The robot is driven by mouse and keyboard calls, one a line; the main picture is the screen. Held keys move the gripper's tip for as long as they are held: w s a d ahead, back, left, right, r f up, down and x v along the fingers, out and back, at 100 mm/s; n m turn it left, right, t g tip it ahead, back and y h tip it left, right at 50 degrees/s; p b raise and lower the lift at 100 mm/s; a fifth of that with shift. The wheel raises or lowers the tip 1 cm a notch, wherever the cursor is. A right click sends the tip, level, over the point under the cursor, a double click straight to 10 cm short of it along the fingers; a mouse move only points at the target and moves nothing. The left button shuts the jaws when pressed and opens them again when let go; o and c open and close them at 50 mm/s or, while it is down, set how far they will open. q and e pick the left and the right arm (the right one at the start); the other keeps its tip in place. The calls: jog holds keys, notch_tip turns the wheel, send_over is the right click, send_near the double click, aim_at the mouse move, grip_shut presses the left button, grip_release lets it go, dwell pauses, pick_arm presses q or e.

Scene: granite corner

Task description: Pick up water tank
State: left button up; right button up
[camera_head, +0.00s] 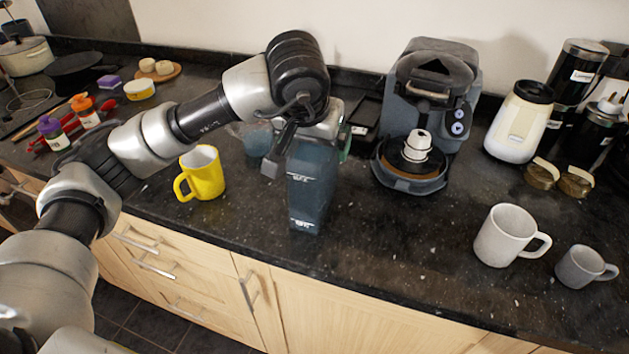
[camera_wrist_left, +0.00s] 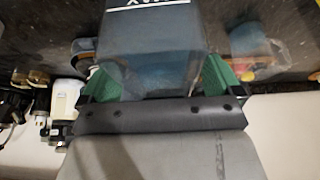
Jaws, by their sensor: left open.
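The water tank (camera_head: 311,190) is a tall, translucent blue-grey container with white level marks, standing upright on the counter left of the coffee machine. My left gripper (camera_head: 308,155) is at its upper part, with the fingers on either side and the jaws open. In the left wrist view the tank (camera_wrist_left: 150,45) fills the space between the green finger pads of my left gripper (camera_wrist_left: 158,78). I cannot tell whether the pads touch it. My wrist hides part of the tank's top. My right gripper is not in view.
The coffee machine (camera_head: 430,100) stands right of the tank. A yellow mug (camera_head: 205,175) and a clear jug (camera_head: 256,140) are on its left. A white mug (camera_head: 505,236) and a grey mug (camera_head: 584,268) stand at the right. The counter (camera_head: 400,240) is clear in front of the machine.

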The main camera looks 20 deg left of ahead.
pick_arm(q)
grip_shut()
jog(key=shift+r, duration=0.1)
dwell(0.3)
